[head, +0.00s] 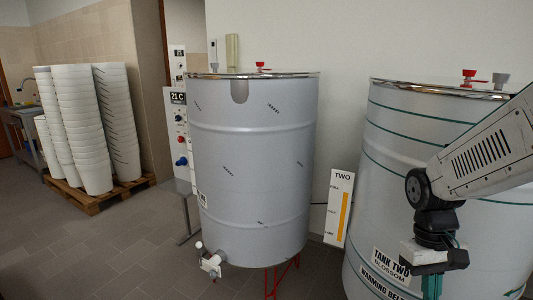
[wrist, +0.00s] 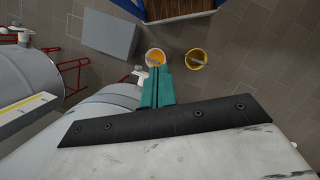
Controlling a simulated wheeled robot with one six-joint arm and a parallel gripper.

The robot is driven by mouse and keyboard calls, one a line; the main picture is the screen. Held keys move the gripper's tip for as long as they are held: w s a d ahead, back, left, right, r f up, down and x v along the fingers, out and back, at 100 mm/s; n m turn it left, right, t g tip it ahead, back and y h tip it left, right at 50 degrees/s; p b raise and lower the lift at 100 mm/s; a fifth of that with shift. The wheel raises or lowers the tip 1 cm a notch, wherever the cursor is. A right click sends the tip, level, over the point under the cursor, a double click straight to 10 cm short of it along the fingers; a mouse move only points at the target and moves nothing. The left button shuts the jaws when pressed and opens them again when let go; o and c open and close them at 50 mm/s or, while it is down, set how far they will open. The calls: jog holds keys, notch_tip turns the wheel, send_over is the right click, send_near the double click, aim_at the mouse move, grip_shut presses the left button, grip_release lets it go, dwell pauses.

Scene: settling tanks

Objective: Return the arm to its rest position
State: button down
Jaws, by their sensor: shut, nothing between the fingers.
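My arm reaches in from the right side of the head view. My gripper (head: 432,286) hangs downward in front of the tank labelled TANK TWO BLOSSOM (head: 395,130). Its lower end is near the bottom edge of the picture. In the wrist view, the teal fingers of my gripper (wrist: 164,72) are together, with nothing between them. Part of the tank behind the arm is hidden. I cannot tell how far the gripper is from the tank's wall.
A second grey tank (head: 250,150) with a valve (head: 209,262) stands left of it. A gauge board marked TWO (head: 339,207) is between them. White bucket stacks (head: 118,125) stand on a pallet (head: 92,203). Two yellow buckets (wrist: 156,58) (wrist: 196,60) are on the floor below.

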jog(key=s+a+r+t, duration=0.4)
jog(key=s+a+r, duration=0.1)
jog(key=s+r, duration=0.6)
jog(key=shift+m+t+y, duration=0.3)
jog(key=shift+t+y, duration=0.1)
